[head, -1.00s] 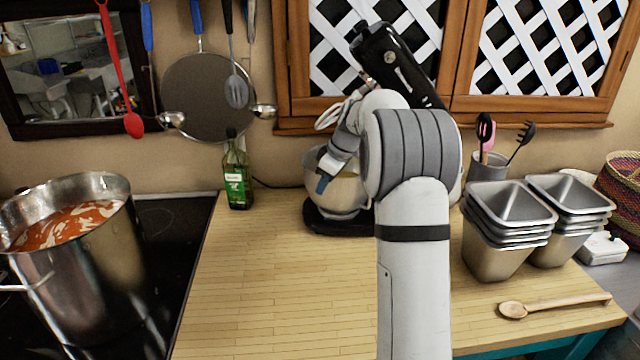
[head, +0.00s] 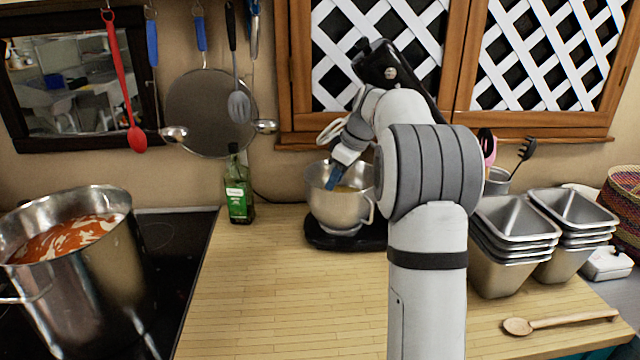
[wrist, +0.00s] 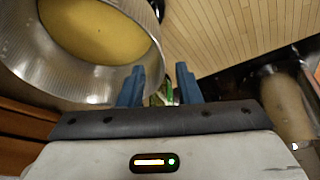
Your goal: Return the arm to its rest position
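My gripper (head: 334,181) is at the mixer, with its blue fingertips at the rim of the steel mixing bowl (head: 345,212) in the head view. In the wrist view my gripper (wrist: 158,84) has its two blue fingers apart, with nothing between them but a small green patch in the background. The bowl (wrist: 60,72) lies beside the left finger, with yellow content inside; I cannot tell whether they touch. My arm bends over the wooden counter, and its upper part hides some of the mixer.
A pot of red soup (head: 95,290) stands on the hob at left. A green bottle (head: 238,190) stands at the counter's back. Stacked steel containers (head: 500,270) and a wooden spoon (head: 560,321) are at right. The counter's middle (head: 280,300) is clear.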

